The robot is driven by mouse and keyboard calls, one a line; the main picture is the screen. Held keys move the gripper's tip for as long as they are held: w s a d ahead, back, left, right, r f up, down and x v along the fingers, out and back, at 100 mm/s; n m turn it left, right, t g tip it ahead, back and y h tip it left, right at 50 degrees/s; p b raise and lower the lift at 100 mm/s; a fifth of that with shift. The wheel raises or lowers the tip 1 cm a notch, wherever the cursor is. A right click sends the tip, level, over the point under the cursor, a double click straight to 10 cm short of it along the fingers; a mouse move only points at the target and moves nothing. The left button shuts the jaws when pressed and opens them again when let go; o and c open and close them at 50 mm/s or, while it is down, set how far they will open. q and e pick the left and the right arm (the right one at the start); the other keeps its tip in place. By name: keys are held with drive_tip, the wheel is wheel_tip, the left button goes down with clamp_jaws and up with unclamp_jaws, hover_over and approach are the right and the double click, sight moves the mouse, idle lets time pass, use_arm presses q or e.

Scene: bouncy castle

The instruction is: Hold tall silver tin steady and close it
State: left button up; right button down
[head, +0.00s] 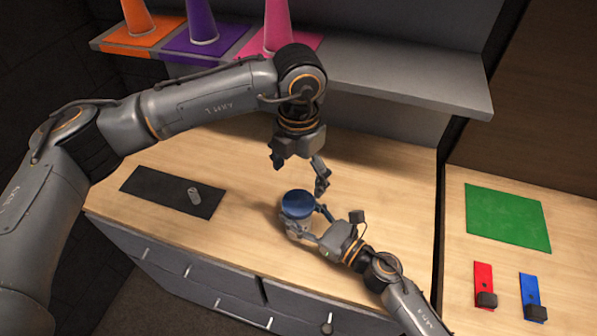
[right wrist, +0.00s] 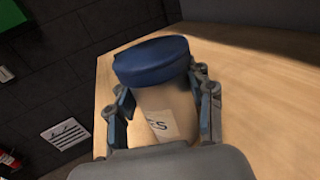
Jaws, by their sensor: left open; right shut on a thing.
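The tall silver tin (head: 296,227) stands on the wooden counter; in the right wrist view its body (right wrist: 153,105) is pale, with a partly hidden label. A blue lid (head: 297,204) sits on its top and also shows in the right wrist view (right wrist: 152,62). I cannot tell whether it is pressed fully down. My right gripper (head: 308,225) is shut around the tin's body, one finger on each side, below the lid. My left gripper (head: 300,174) is open and empty, pointing down just above the lid, apart from it.
A shelf (head: 400,80) with orange, purple and pink cones is behind. A green mat (head: 507,217), a red piece (head: 483,278) and a blue piece (head: 530,292) lie at the right.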

sight(298, 201)
use_arm(q)
drive_tip(key=shift+f, duration=4)
drive_tip(key=c, duration=1.2)
drive_tip(key=shift+m, duration=0.9)
drive_tip(key=o, duration=1.2)
drive_tip(key=shift+o, duration=0.2)
